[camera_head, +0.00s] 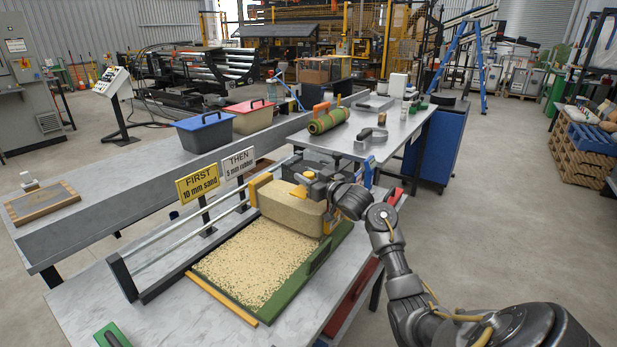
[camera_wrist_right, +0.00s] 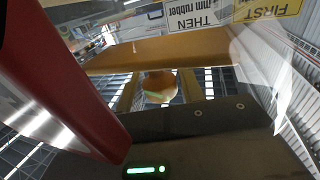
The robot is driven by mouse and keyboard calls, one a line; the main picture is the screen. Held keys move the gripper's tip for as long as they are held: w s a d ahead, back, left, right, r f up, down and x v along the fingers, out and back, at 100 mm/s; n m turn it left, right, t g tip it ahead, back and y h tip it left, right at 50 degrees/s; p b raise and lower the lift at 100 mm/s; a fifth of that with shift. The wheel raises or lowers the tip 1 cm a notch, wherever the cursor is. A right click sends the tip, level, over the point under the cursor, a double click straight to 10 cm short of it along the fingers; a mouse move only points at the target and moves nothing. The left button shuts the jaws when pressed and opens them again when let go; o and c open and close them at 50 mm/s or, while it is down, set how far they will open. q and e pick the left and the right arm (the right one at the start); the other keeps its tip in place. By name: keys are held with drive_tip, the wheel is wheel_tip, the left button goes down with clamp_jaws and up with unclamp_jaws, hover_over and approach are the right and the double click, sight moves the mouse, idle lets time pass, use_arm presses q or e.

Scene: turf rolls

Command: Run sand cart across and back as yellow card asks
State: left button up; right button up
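The yellow card (camera_head: 198,183) reads "FIRST 10 mm sand". A white card (camera_head: 239,163) beside it reads "THEN 5 mm rubber". The sand cart (camera_head: 285,208), a tan box with yellow ends, stands at the far end of the framed bed. Pale sand grains (camera_head: 248,262) cover the bed in front of it. My right gripper (camera_head: 308,184) is at the top of the cart, by its yellow handle parts. Its fingertips are hidden, so its grip is unclear. Both cards also show upside down in the right wrist view. My left gripper is out of view.
A metal rail (camera_head: 190,240) runs along the bed's left side, a green edge strip (camera_head: 300,285) along its right. Behind stand a blue-lidded bin (camera_head: 203,132), a red-lidded bin (camera_head: 250,117) and a rolled turf (camera_head: 328,121).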

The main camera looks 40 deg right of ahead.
clamp_jaws()
drive_tip(key=shift+w+d, duration=0.2)
drive_tip(key=shift+d, duration=0.6)
drive_tip(key=shift+w+d, duration=0.25)
drive_tip(key=shift+d, duration=0.55)
drive_tip(key=shift+w+d, duration=0.2)
drive_tip(key=shift+d, duration=0.6)
drive_tip(key=shift+r, duration=0.2)
unclamp_jaws()
drive_tip(key=o, duration=0.4)
drive_tip(key=shift+d+f, duration=0.15)
drive_tip(key=shift+d, duration=0.05)
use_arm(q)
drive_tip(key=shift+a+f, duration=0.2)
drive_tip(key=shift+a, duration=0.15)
use_arm(e)
drive_tip(key=shift+a, duration=0.1)
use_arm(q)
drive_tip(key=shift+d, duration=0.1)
